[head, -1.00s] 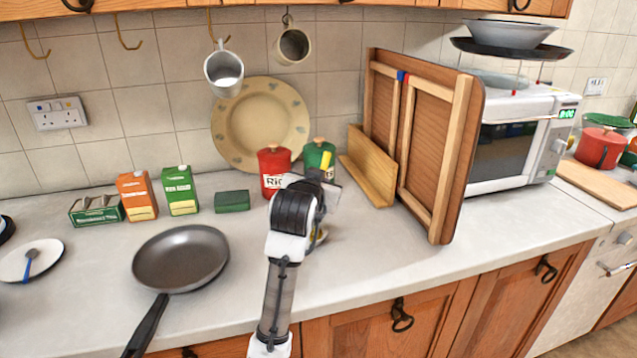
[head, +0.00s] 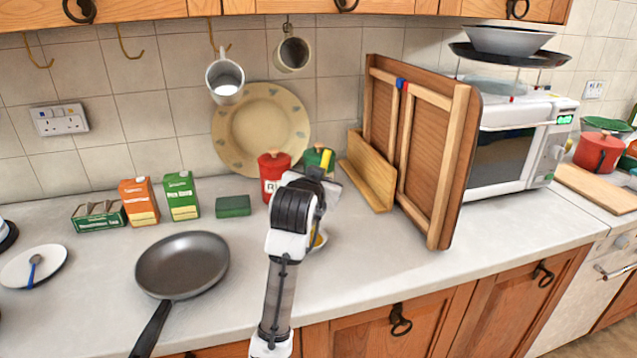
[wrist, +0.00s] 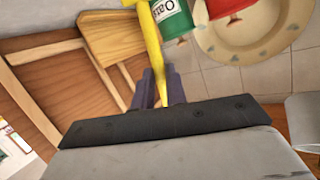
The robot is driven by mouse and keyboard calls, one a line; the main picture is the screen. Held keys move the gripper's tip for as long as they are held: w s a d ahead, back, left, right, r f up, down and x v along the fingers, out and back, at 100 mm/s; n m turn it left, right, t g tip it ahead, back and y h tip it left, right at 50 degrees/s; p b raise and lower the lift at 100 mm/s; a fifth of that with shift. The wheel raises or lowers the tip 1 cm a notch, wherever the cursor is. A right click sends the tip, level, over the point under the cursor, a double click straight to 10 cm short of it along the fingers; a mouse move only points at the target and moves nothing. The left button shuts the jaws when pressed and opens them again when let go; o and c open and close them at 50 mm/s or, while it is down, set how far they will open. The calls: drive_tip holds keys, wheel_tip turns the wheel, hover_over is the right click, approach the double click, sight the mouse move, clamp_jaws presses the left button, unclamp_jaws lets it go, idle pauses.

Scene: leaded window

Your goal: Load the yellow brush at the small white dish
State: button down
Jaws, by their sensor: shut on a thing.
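The yellow brush (wrist: 152,50) is held in my gripper (wrist: 155,90); its long yellow handle runs up between the two dark fingers in the wrist view. In the head view only a short yellow end of the brush (head: 328,160) shows above my gripper. The rest of it is hidden by my wrist. A small white dish with something yellow in it (head: 320,241) shows partly on the counter, just right of my arm, mostly hidden behind it. Whether the brush touches the dish cannot be seen.
A framed wooden panel (head: 455,160) leans upright to the right, beside a wooden holder (head: 365,170). Red (head: 273,172) and green (head: 317,158) canisters stand behind my gripper. The front right counter is clear.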

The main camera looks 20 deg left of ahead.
wheel_tip(320, 180, up, 5)
drive_tip(key=p, duration=0.3)
drive_tip(key=shift+f, duration=0.15)
idle(0.6)
